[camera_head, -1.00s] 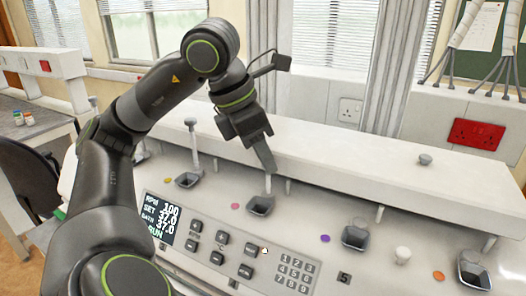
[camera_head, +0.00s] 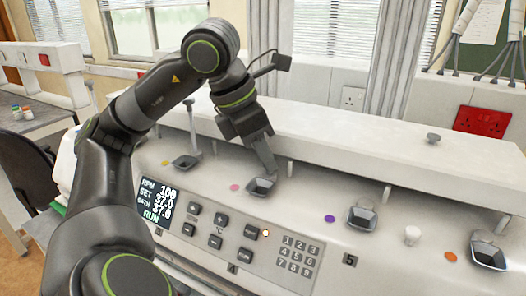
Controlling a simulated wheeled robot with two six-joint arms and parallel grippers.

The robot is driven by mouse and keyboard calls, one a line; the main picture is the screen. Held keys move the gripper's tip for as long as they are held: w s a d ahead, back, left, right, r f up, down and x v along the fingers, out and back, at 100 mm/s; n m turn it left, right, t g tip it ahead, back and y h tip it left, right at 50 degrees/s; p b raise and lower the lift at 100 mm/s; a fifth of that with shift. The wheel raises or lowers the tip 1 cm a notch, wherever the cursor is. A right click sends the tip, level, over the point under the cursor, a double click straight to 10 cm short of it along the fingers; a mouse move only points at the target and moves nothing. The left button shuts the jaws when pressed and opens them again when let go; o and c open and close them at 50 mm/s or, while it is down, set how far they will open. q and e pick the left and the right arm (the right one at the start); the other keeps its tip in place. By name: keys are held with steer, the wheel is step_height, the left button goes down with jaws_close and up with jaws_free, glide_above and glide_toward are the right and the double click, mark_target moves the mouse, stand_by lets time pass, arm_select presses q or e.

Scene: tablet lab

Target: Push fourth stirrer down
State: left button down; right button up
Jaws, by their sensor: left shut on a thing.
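My left gripper (camera_head: 266,158) points down just above a dark square-rimmed opening (camera_head: 262,186) in the white bath machine. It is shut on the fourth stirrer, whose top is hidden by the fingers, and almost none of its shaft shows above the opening. To the left, another stirrer (camera_head: 192,130) stands upright and tall in its own dark opening (camera_head: 185,162). To the right, a further opening (camera_head: 361,219) shows no tall shaft. My right gripper is not in view.
The machine's long raised housing (camera_head: 340,145) runs behind the openings, with a grey knob (camera_head: 432,138) on top. A white knob (camera_head: 411,236) stands to the right. A keypad (camera_head: 300,250) and display (camera_head: 157,203) are on the front panel.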

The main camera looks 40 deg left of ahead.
arm_select(q)
steer(key=shift+s+d+f, duration=0.1)
steer(key=shift+f, duration=0.1)
steer(key=c, duration=1.6)
jaws_free()
steer(key=shift+o, duration=0.4)
steer(key=shift+w, duration=0.25)
steer(key=p+v, duration=0.5)
steer(key=v, duration=1.2)
steer(key=shift+r, duration=0.1)
